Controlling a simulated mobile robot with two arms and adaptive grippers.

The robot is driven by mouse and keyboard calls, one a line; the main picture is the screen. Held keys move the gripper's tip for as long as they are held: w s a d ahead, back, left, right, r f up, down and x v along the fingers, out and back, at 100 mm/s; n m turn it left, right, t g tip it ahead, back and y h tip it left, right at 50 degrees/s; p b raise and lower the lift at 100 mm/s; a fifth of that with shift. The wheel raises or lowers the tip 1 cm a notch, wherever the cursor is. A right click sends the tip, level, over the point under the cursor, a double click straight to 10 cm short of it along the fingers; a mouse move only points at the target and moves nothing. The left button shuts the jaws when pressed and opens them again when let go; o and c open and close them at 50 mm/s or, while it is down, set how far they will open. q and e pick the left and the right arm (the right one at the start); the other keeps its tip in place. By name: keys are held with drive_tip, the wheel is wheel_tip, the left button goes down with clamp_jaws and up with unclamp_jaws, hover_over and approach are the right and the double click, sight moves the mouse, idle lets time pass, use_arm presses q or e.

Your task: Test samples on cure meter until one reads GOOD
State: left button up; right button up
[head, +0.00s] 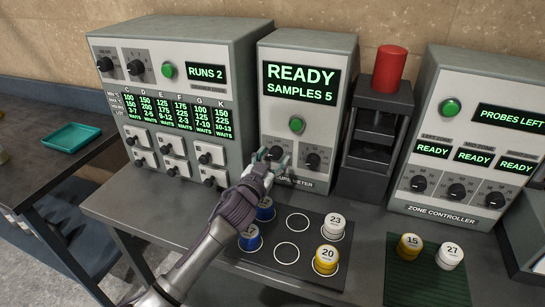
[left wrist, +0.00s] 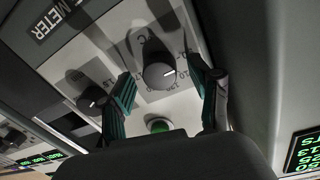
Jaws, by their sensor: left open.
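The cure meter (head: 330,125) stands at the back middle. Its screen (head: 301,80) reads READY, SAMPLES 5. A green button (head: 297,124) sits below the screen, above two black knobs. My left gripper (head: 266,168) is at the left knob and partly hides it. In the left wrist view the open fingers (left wrist: 165,85) are on both sides of that knob (left wrist: 158,68); contact cannot be told. On the black sample board (head: 272,268) stand two blue samples (head: 265,213), white sample 23 (head: 333,227) and yellow-sided sample 20 (head: 326,262); several board circles are empty.
A press with a red top (head: 389,68) stands right of the meter. The zone controller (head: 470,140) is at the right. A green mat (head: 425,285) holds samples 15 (head: 409,247) and 27 (head: 450,257). A RUNS 2 panel (head: 180,90) is at the left. A teal tray (head: 72,138) lies far left.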

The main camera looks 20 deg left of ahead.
use_arm(q)
drive_tip(key=shift+w, duration=0.1)
use_arm(e)
drive_tip(key=shift+s, duration=0.15)
use_arm(q)
drive_tip(key=shift+c, duration=1.1)
drive_tip(key=c, duration=0.9)
drive_tip(key=shift+c, duration=0.2)
use_arm(e)
drive_tip(key=shift+s+d, duration=0.1)
drive_tip(key=shift+s, duration=0.15)
drive_tip(key=shift+r, duration=0.1)
